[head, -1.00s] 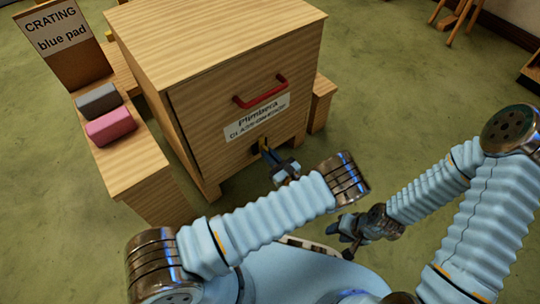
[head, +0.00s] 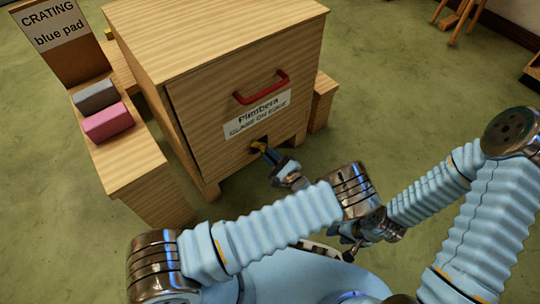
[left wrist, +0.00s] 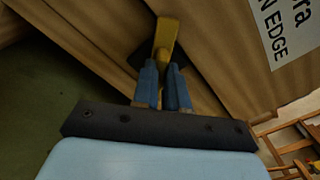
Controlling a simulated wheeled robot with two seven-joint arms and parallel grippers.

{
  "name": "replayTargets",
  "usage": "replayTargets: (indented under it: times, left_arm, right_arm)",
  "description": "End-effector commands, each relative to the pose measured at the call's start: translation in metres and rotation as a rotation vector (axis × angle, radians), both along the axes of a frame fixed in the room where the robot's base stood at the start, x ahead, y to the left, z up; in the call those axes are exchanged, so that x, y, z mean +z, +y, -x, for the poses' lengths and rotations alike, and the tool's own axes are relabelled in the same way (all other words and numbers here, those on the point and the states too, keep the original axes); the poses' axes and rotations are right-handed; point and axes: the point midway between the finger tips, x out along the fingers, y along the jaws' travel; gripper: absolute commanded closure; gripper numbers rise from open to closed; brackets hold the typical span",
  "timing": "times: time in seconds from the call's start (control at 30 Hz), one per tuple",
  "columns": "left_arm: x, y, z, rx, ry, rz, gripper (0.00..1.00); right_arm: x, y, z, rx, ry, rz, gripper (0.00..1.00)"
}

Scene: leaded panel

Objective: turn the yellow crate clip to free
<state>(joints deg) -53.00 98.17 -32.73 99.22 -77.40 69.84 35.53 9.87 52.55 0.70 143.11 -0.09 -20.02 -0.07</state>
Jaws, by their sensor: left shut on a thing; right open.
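The yellow crate clip (left wrist: 167,36) sits on a dark plate low on the front of the wooden crate (head: 190,100). In the left wrist view my left gripper (left wrist: 164,72) is shut on the clip, with its blue fingers on either side of the clip's near end. In the head view the left gripper (head: 272,160) reaches the crate's front below the label, and the clip is mostly hidden there. My right gripper (head: 347,248) is low at the centre right, away from the crate and partly hidden by my left arm.
A red handle (head: 261,88) and a white label (head: 258,115) are on the crate front above the clip. A side bench (head: 150,165) at left holds a grey block (head: 95,96) and a pink block (head: 108,122). Open green floor lies to the right.

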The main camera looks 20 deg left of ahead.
Motion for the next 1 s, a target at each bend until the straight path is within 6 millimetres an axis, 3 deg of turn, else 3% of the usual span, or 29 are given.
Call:
replayTargets:
  times: [0.6,1.0]
  left_arm:
    - [-0.004,0.000,0.003,0.000,-0.450,0.353,1.00]
    - [-0.005,0.000,0.003,0.001,-0.649,0.509,1.00]
  right_arm:
    - [-0.016,0.000,-0.001,-0.002,-0.003,0.001,0.57]
    - [-0.022,0.000,-0.001,-0.003,-0.005,0.001,0.57]
